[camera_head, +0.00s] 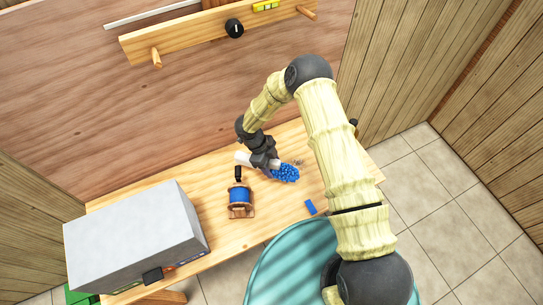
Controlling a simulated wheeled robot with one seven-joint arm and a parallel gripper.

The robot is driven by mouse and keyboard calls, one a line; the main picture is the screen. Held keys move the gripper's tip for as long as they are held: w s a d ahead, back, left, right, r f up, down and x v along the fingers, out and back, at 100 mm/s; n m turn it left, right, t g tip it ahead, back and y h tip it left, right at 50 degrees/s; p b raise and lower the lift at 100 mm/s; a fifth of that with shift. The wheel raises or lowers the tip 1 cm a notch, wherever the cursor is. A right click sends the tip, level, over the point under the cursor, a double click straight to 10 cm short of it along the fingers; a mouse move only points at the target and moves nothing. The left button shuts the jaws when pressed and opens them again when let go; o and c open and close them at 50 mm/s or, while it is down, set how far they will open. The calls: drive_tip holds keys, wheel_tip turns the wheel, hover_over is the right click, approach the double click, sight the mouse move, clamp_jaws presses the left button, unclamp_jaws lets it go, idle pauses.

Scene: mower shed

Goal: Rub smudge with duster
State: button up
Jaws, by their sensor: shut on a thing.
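A duster with a bright blue fluffy head (287,173) and a white handle (243,158) is over the right part of the wooden workbench (275,213). My gripper (272,163) is shut on the duster, between the handle's end and the blue head. The head is at or just above the bench top; I cannot tell whether it touches. A small greyish mark (298,162), perhaps the smudge, shows on the bench just beyond the head. The duster or my arm may hide part of it.
A wooden spool with blue winding (240,197) stands left of the duster. A small blue block (310,207) lies near the bench's front edge. A large grey box (135,235) fills the bench's left end. A wooden peg rail (195,36) is on the wall behind.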

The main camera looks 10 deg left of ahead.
sight(272, 161)
wheel_tip(272, 161, up, 3)
drive_tip(key=shift+w+f+p, duration=0.1)
drive_tip(key=shift+p, duration=0.75)
drive_tip(key=shift+s+a+r+p, duration=0.25)
drive_tip(key=shift+r+p, duration=0.15)
drive_tip(key=shift+r, duration=0.15)
drive_tip(key=shift+w+d+f, duration=0.1)
drive_tip(key=shift+d, duration=0.2)
drive_tip(key=shift+a, duration=0.1)
